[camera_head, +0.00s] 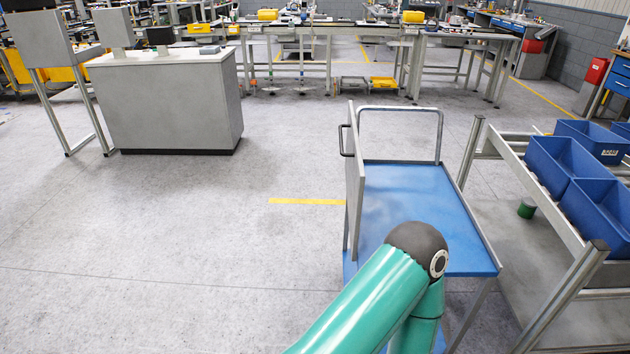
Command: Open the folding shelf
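A cart with a blue deck (420,200) stands right of centre, with a grey tube hoop (401,109) at its far end. A narrow grey panel (354,185) stands upright along the cart's left side, seen almost edge-on. It looks like the folding shelf, folded up. A dark handle (343,140) sticks out from its left face near the far end. Neither of my grippers is in view.
A slanted rack (590,250) holding blue bins (562,165) stands close to the cart's right. A grey counter (175,105) stands at the back left, workbenches (330,30) line the back. The floor left of the cart is clear, with a yellow line (305,201).

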